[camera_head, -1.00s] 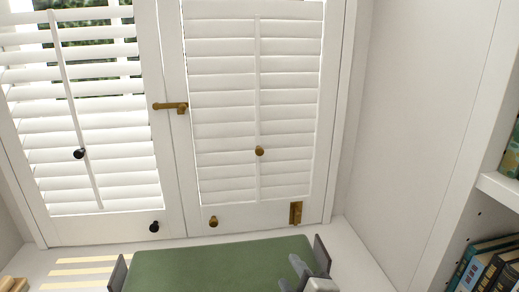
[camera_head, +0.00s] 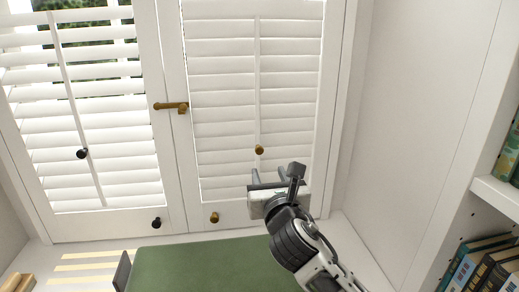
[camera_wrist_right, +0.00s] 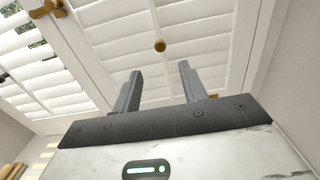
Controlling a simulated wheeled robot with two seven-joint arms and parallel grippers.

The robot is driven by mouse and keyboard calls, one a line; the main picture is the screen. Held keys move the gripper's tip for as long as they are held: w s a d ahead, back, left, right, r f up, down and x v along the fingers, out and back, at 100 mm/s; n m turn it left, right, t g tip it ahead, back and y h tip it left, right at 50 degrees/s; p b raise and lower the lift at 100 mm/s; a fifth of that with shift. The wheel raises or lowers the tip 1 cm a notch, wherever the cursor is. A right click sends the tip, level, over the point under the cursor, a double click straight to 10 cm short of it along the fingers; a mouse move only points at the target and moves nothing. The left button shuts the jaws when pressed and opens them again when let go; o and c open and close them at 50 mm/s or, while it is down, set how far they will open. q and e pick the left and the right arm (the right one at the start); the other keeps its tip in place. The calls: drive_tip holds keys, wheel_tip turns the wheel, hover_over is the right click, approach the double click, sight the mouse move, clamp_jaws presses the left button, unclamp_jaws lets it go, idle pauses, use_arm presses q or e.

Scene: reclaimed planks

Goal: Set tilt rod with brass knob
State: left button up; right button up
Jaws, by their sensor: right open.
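The tilt rod with the brass knob is a thin white vertical rod (camera_head: 257,85) on the right shutter panel. Its round brass knob (camera_head: 259,150) sits low on the rod, and the panel's slats are nearly shut. In the right wrist view the brass knob (camera_wrist_right: 159,45) appears beyond and between the fingers. My right gripper (camera_head: 273,172) is open and empty, just below the knob in the head view and apart from it. In the right wrist view its two fingers (camera_wrist_right: 159,82) point up towards the shutter. My left gripper is not in view.
The left panel has open slats and a rod with a black knob (camera_head: 82,154). A brass latch (camera_head: 172,106) joins the panels. A second brass knob (camera_head: 214,217) sits on the right panel's bottom rail. A green cushion (camera_head: 195,262) lies below; a bookshelf (camera_head: 497,190) stands right.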

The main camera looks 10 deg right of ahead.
sight(260, 150)
drive_tip(key=w+b, duration=0.1)
drive_tip(key=w, duration=1.1)
drive_tip(key=shift+w, duration=0.7)
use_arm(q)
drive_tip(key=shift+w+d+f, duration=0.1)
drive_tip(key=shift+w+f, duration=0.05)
